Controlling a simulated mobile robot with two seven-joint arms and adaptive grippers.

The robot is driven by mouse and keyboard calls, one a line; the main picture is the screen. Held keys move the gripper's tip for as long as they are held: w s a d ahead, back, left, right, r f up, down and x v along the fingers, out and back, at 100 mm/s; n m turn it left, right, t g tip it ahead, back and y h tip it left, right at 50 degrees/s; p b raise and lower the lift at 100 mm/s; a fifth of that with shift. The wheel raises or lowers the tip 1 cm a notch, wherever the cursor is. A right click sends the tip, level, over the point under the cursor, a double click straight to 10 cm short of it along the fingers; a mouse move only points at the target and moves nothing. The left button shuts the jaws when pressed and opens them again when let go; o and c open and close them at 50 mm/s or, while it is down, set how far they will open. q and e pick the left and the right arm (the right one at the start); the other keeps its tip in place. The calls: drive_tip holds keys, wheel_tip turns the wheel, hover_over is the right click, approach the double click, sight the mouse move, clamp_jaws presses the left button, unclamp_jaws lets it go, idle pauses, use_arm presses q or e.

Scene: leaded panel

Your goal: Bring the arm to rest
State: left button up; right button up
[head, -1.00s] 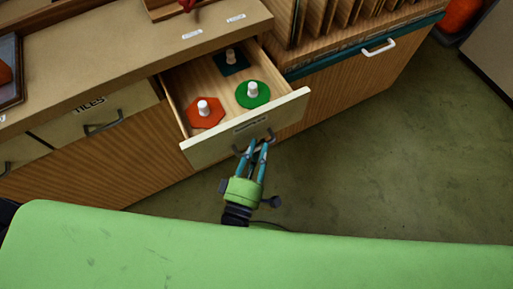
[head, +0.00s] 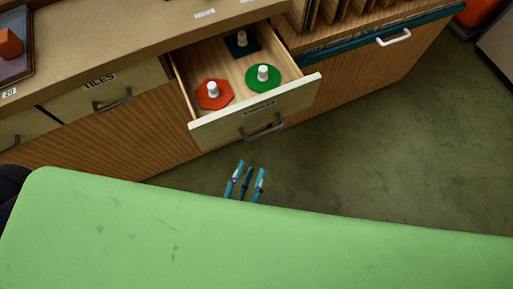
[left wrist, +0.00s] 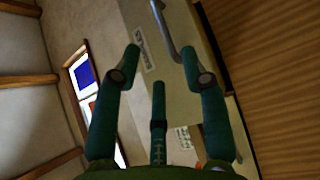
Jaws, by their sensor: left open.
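My left gripper (head: 246,182) is open and empty in the head view, in front of the open drawer (head: 215,128) and apart from its handle (head: 262,127). In the left wrist view its teal fingers (left wrist: 160,62) are spread, with the drawer handle (left wrist: 187,62) beyond them and nothing between them. The drawer stands pulled out and holds a red hexagonal piece (head: 222,99), a green round piece (head: 275,83) and a dark square piece (head: 233,47), each with a white knob. Most of my left arm is hidden behind my green body cover. My right gripper is not in view.
A closed drawer labelled TILES (head: 60,100) is left of the open one. A cabinet front with a white handle (head: 394,38) is on the right. The countertop (head: 100,40) runs above the drawers. The green floor (head: 400,150) is clear to the right.

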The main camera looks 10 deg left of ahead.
use_arm(q)
drive_tip(key=shift+v, duration=0.85)
drive_tip(key=s+a+f+m+g+p, duration=0.15)
drive_tip(key=f+m+g, duration=0.35)
drive_tip(key=f, duration=0.7)
drive_tip(key=s+a+f+m+g+p, duration=0.1)
drive_tip(key=s+a+f+m+g, duration=0.25)
drive_tip(key=f, duration=0.85)
drive_tip(key=s+a+f+m+g+y+p, duration=0.2)
drive_tip(key=s+a+f+m+g+y, duration=0.1)
drive_tip(key=s+a+f+m+g, duration=0.5)
drive_tip(key=s+a+f+g, duration=0.1)
drive_tip(key=s+a+f, duration=0.1)
drive_tip(key=a+f, duration=0.1)
drive_tip(key=shift+s+a+y, duration=0.2)
drive_tip(key=shift+a+y, duration=0.2)
drive_tip(key=shift+a, duration=0.1)
